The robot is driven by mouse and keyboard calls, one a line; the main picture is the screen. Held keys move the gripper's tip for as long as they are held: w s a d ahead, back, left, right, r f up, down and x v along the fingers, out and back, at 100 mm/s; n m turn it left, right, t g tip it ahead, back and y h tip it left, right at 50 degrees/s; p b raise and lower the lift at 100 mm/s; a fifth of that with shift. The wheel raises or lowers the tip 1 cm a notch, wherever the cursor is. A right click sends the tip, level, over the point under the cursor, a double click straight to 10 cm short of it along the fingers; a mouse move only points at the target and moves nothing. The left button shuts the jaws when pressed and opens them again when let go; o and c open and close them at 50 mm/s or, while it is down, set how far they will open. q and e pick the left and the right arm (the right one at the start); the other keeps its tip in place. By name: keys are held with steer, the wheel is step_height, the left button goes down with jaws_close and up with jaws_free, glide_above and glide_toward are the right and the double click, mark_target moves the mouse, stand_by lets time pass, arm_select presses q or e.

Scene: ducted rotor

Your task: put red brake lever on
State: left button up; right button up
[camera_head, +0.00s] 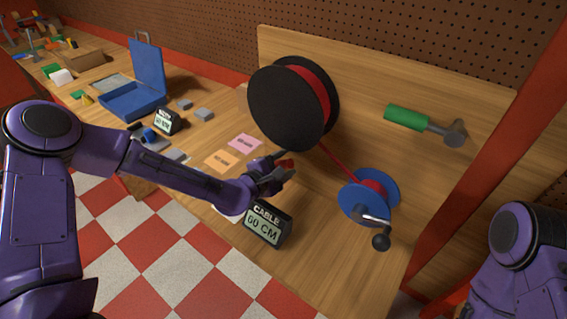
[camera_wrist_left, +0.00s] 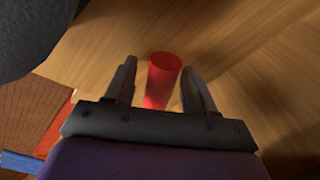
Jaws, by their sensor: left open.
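The red brake lever (camera_head: 286,163) shows as a small red piece beside the foot of the big black spool (camera_head: 292,105), partly hidden by my left gripper (camera_head: 279,176). In the left wrist view the lever is a red, slightly see-through cylinder (camera_wrist_left: 164,76) between the two fingers. My left gripper (camera_wrist_left: 158,82) is open, with a gap visible on either side of the lever. The lever's lower end is hidden behind the gripper body. Whether the lever is on or off cannot be told. My right gripper is out of view; only part of that arm shows.
Red cable runs from the big spool to a blue reel (camera_head: 352,199) with a crank. A cable display (camera_head: 267,223) reading 60 CM stands near the front edge. A green-handled tool (camera_head: 406,117) is on the back board. Pink (camera_head: 245,144) and orange (camera_head: 221,160) notes lie left.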

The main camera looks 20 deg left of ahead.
arm_select(q)
jaws_close()
steer(key=a+n+b, duration=0.1)
steer(key=b, duration=0.1)
steer(key=a+r+n+h+b, duration=0.1)
steer(key=n, duration=0.1)
steer(key=shift+w+r+b, duration=0.1)
steer(key=shift+w+b, duration=0.25)
steer(key=shift+w, duration=0.05)
steer(key=shift+a+r+n+b, duration=0.15)
steer(key=shift+r+n+b, duration=0.05)
steer(key=shift+n+b, duration=0.2)
steer(key=shift+w+a+r, duration=0.1)
steer(key=shift+r, duration=0.25)
jaws_free()
